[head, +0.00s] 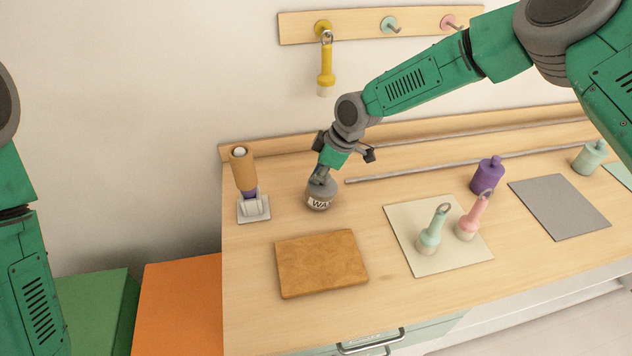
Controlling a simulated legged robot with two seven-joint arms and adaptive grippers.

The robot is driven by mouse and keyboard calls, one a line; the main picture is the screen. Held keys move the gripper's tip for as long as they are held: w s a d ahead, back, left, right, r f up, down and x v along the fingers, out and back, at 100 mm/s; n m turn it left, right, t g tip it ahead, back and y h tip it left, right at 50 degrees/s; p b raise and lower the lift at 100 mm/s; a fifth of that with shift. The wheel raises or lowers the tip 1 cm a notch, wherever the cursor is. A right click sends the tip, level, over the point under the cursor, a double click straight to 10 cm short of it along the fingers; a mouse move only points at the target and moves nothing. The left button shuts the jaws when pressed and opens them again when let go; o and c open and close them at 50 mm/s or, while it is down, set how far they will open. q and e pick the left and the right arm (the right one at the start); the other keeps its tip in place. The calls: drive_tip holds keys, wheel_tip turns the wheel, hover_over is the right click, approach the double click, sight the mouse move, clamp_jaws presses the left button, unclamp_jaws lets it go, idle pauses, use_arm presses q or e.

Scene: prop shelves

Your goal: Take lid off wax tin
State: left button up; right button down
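The wax tin (319,203) stands upright on the wooden counter, with a pale label reading "WA" in view. Its grey lid (322,188) sits at the top of the tin. My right gripper (321,178) comes down from above and its fingers are at the lid. The fingers overlap the lid in the picture, and I cannot tell whether they are closed on it. My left arm shows at the left edge, but its gripper is outside the picture.
A brown board (321,264) lies in front of the tin. An orange-brown bottle in a holder (244,172) stands to its left. A cream mat (408,225) bears a mint brush (432,232) and a pink brush (472,218). A purple bottle (487,176) stands behind.

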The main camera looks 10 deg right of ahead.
drive_tip(key=shift+s+d+f, duration=0.15)
drive_tip(key=shift+s+f, duration=0.05)
drive_tip(key=r, duration=0.3)
drive_tip(key=a+r+b, duration=0.1)
drive_tip(key=r, duration=0.5)
drive_tip(key=shift+w+a, duration=0.15)
drive_tip(key=shift+a, duration=0.15)
drive_tip(key=shift+w+d+r+b, duration=0.1)
drive_tip(key=shift+d+r+b, duration=0.2)
drive_tip(key=shift+d+r, duration=0.15)
drive_tip(key=c, duration=0.8)
unclamp_jaws()
drive_tip(key=shift+a, duration=0.1)
drive_tip(key=o, duration=0.3)
drive_tip(key=shift+a, duration=0.1)
use_arm(q)
drive_tip(key=shift+w+a+f, duration=0.1)
drive_tip(key=shift+a+f, duration=0.15)
drive_tip(key=shift+f, duration=0.25)
drive_tip(key=shift+w+a+f, duration=0.1)
drive_tip(key=shift+a+f, duration=0.1)
drive_tip(key=shift+f, duration=0.25)
use_arm(e)
drive_tip(key=shift+o, duration=0.2)
drive_tip(key=shift+a, duration=0.15)
use_arm(q)
drive_tip(key=shift+s, duration=0.15)
